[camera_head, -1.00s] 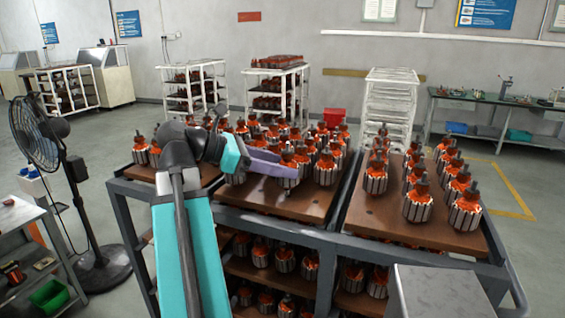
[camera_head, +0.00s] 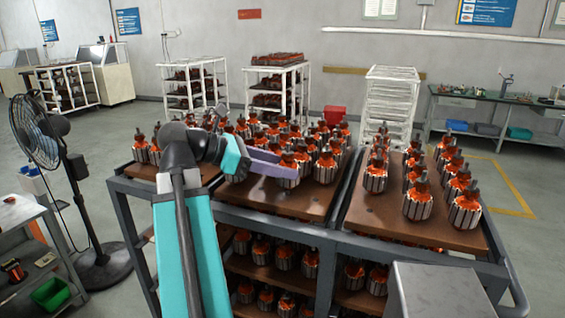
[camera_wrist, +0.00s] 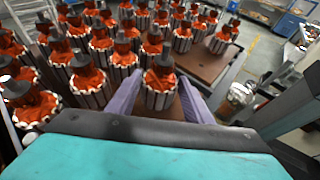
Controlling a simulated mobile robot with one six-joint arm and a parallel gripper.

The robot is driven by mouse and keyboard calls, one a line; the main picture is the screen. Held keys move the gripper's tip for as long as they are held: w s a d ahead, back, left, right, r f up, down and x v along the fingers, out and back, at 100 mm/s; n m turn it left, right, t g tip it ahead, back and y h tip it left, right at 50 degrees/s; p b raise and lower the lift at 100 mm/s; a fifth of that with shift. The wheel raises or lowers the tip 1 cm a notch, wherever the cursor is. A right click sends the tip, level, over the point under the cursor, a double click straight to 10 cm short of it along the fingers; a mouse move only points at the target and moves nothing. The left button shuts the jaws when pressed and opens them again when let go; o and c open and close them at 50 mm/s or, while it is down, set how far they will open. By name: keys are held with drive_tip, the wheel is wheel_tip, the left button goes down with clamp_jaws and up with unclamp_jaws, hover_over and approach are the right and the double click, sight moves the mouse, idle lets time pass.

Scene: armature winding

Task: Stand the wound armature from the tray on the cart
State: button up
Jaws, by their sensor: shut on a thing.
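The wound armature (camera_head: 288,180), with orange windings and a dark shaft, is upright between the purple fingers of my gripper (camera_head: 272,164). In the wrist view the same armature (camera_wrist: 159,88) sits between the two fingers of my gripper (camera_wrist: 158,100), which is shut on it. It is over the front of the cart's brown middle board (camera_head: 300,207); I cannot tell whether its base touches the board. The cart (camera_head: 330,236) is a dark frame with several boards on top and a lower shelf. No tray is clearly seen.
Several standing armatures (camera_head: 326,168) crowd close behind and to the right of my gripper. The right board (camera_head: 378,212) has bare room between its rows. A fan (camera_head: 40,135) stands at the left, and a grey box (camera_head: 440,290) is in front.

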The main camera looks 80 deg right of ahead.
drive_tip(key=shift+f, duration=0.7)
idle(0.6)
drive_tip(key=shift+p, duration=0.7)
idle(1.6)
drive_tip(key=o, duration=1.6)
drive_tip(key=shift+f, duration=0.1)
drive_tip(key=shift+w, duration=0.1)
drive_tip(key=shift+v, duration=0.9)
drive_tip(key=v, duration=0.9)
drive_tip(key=shift+w+a+r, duration=0.2)
